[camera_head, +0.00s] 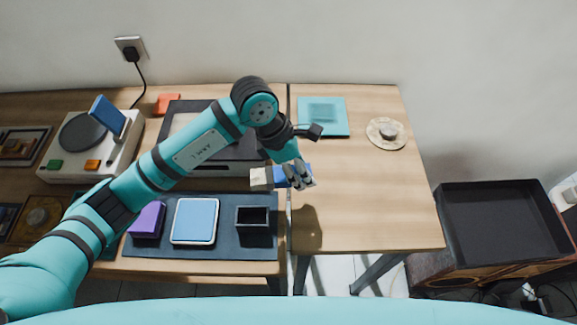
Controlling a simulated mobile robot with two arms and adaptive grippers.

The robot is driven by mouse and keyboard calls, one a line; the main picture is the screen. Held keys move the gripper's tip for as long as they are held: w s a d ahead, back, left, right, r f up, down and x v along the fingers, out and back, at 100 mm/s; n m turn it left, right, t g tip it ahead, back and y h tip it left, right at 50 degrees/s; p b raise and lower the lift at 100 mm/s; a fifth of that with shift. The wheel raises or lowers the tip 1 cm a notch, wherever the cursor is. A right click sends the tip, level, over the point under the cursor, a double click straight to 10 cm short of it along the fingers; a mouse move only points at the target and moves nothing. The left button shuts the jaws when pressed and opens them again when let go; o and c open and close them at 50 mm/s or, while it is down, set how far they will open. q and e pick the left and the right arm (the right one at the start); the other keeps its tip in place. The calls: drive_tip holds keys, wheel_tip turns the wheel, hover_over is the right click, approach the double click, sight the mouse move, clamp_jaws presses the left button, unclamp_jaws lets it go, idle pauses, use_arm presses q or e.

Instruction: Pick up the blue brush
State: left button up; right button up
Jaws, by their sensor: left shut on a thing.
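My left gripper (299,176) reaches over the seam between the two wooden tables. It is shut on the blue brush (280,174), whose blue part shows beside the fingers. A pale cream block-like end (261,178) shows at the brush's left side. The fingers hide part of the brush. A shadow lies on the table below and to the right of the gripper, and I cannot tell for sure how high the brush is. My right gripper is not in view.
A dark mat (222,250) holds a purple block (147,220), a blue-topped tray (195,221) and a black open box (253,217). A turntable (85,140) stands left. A teal square (322,117) and round disc (387,133) lie on the right table, otherwise largely clear.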

use_arm(q)
drive_tip(key=s+d+b, duration=0.4)
drive_tip(key=s+d, duration=0.7)
